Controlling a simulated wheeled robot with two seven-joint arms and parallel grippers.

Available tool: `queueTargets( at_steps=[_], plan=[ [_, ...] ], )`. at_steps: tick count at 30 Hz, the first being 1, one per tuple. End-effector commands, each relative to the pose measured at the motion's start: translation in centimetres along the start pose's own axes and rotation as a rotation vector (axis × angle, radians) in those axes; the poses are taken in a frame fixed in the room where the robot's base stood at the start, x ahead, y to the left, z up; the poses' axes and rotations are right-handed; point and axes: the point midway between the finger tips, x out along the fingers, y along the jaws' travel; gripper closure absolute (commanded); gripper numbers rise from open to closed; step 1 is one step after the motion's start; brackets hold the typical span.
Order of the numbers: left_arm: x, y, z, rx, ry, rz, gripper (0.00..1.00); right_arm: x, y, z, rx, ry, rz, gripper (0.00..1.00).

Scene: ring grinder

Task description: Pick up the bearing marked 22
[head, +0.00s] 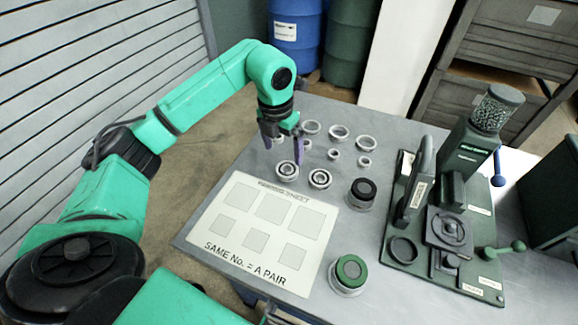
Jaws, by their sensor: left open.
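Several metal bearing rings stand on the grey table. Two larger bearings with inner rings, the left one (287,171) and the right one (320,179), lie just above the printed sheet. Behind them are larger open rings (339,132) and smaller rings (334,155). The numbers on them are too small to read, so I cannot tell which is marked 22. My left gripper (282,149) is open and points down over the left end of the group, partly hiding a ring there. Nothing shows held between its fingers. My right gripper is not in view.
A white sheet with grey squares (262,234) lies at the front left. A black-topped cylinder (362,192) and a green-topped one (348,272) stand right of it. A dark green grinder machine (448,225) with a bead-filled jar (497,108) fills the right side.

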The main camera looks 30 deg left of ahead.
Motion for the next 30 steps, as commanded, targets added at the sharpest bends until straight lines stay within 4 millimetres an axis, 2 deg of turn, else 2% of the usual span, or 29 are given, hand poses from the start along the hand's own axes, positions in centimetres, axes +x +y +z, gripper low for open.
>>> queueTargets(
  at_steps=[4, 8, 10, 12, 15, 20, 21, 23, 27, 28, 30],
  plan=[
    [2.1, 0.0, 0.0, 0.000, 0.001, -0.002, 0.00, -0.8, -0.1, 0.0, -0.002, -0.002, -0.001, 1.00],
    [3.9, 0.1, -0.1, 0.000, 0.004, -0.002, 0.00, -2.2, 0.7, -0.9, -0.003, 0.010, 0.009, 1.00],
    [5.2, 0.3, -0.3, 0.000, 0.006, -0.003, 0.00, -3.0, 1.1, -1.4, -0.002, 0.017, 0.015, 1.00],
    [6.7, 0.3, -0.2, -0.001, 0.002, -0.003, 0.00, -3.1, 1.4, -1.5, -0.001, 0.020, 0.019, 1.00],
    [7.5, 0.3, -0.1, 0.001, -0.001, -0.002, 0.00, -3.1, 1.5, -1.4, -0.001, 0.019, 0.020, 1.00],
    [7.6, 0.3, -0.1, 0.001, -0.002, -0.002, 0.00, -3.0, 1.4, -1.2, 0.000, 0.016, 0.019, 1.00],
    [7.6, 0.3, -0.1, 0.001, -0.002, -0.002, 0.15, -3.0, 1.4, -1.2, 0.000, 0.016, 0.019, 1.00],
    [7.6, 0.3, -0.1, 0.001, -0.002, -0.002, 0.38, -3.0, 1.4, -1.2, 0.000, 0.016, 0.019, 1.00],
    [7.6, 0.3, -0.1, 0.000, -0.002, -0.002, 0.92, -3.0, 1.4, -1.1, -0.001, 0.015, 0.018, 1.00],
    [7.5, 0.3, -0.1, 0.000, -0.003, -0.002, 0.96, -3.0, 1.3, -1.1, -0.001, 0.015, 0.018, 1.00],
    [7.5, 0.3, -0.1, 0.000, -0.003, -0.003, 0.96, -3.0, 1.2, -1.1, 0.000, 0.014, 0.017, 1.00]
  ],
)
